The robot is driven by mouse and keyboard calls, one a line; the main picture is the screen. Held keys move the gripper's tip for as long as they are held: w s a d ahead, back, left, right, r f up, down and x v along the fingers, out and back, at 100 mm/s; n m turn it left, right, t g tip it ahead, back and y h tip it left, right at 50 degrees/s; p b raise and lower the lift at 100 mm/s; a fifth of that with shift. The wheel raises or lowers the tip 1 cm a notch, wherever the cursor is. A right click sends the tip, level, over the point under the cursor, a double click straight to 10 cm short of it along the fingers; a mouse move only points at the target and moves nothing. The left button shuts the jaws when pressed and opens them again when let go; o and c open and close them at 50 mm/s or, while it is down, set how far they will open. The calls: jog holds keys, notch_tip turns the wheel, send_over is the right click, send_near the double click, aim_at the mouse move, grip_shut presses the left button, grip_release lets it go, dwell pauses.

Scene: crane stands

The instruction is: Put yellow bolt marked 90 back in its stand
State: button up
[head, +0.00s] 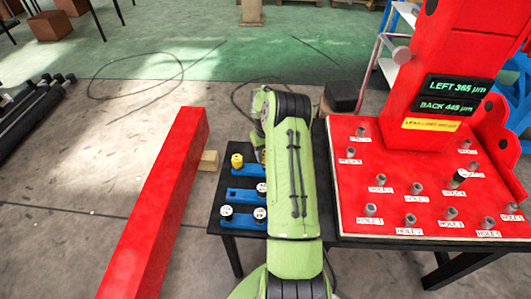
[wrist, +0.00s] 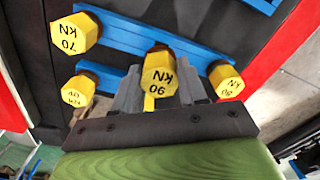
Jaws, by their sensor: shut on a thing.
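The yellow hex-headed bolt marked 90 kN (wrist: 158,74) is between the grey fingers of my gripper (wrist: 157,91) in the wrist view, and the gripper is shut on it. Behind it runs a blue stand (wrist: 135,38). I cannot tell whether the bolt's lower end is in the stand or above it. A yellow bolt marked 70 kN (wrist: 74,33) is at the left end, and another yellow bolt (wrist: 226,81), apparently also marked 90, is at the right end. In the head view my green arm hides the gripper and the held bolt.
Another yellow bolt (wrist: 78,91) is at lower left. In the head view, blue stands (head: 243,195) with several bolts are on a black table (head: 228,177). The red crane base (head: 390,190) with labelled holes is to the right, a red beam (head: 160,200) to the left.

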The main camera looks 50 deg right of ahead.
jog(key=shift+f+b, duration=1.25)
jog(key=shift+f, duration=0.45)
jog(key=o, duration=1.2)
jog(key=shift+r, duration=0.1)
jog(key=shift+r+p, duration=1.7)
jog(key=shift+r, duration=0.85)
